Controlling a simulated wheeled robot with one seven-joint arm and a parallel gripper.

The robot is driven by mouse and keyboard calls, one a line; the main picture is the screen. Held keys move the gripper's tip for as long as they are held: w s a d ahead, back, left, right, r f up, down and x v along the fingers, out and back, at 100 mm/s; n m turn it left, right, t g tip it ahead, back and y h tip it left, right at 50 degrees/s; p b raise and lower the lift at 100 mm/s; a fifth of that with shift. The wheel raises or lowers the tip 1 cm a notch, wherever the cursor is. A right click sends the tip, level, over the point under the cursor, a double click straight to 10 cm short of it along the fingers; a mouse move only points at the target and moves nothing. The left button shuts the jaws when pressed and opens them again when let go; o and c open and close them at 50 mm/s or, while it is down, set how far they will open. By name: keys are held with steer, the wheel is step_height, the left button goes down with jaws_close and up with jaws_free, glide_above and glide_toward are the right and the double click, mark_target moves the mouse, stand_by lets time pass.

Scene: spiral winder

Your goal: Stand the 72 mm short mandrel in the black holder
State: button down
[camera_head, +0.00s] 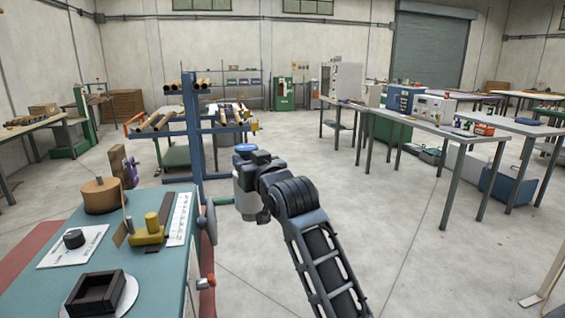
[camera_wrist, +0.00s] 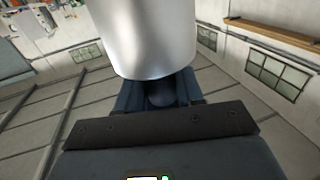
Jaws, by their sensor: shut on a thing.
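A silver cylinder, which I take to be the short mandrel (camera_head: 243,206), hangs upright from my gripper (camera_head: 248,168) just right of the teal bench, above the floor. In the wrist view my gripper (camera_wrist: 158,95) is shut on the smooth mandrel (camera_wrist: 150,40), whose far end runs out of the picture. In the head view my arm partly hides the mandrel. A square, open black holder (camera_head: 95,292) sits on a white round plate at the near end of the teal bench, to the left of and nearer than my gripper. It looks empty.
The teal bench (camera_head: 155,270) also bears a brown round block (camera_head: 102,195), a yellow fixture (camera_head: 150,232), a black puck (camera_head: 73,239) on a white card and a ruler strip (camera_head: 179,218). A handwheel (camera_head: 208,222) juts from its right edge. Open floor lies to the right.

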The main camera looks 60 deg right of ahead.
steer(key=w+a+r+n+t+y+p, duration=0.1)
steer(key=w+a+r+n+y+p, duration=0.2)
steer(key=a, duration=0.8)
steer(key=w+a+r+n+t+y, duration=0.1)
steer(key=w+a+r+y, duration=0.25)
steer(key=a, duration=0.75)
steer(key=w+a+r+n+t+y+p, duration=0.1)
steer(key=w+a+r+n+y+p, duration=0.3)
steer(key=a, duration=0.7)
step_height(320, 180, down, 11)
steer(key=m+b, duration=0.1)
steer(key=b, duration=0.6)
steer(key=shift+w+a+h+b, duration=0.15)
steer(key=shift+w+h+b, duration=0.15)
steer(key=shift+h+b, duration=0.15)
steer(key=shift+f, duration=0.1)
steer(key=c, duration=0.6)
jaws_free()
steer(key=shift+c, duration=0.2)
steer(key=shift+f, duration=0.15)
steer(key=s+b, duration=0.1)
steer(key=s, duration=0.6)
steer(key=shift+s, duration=0.4)
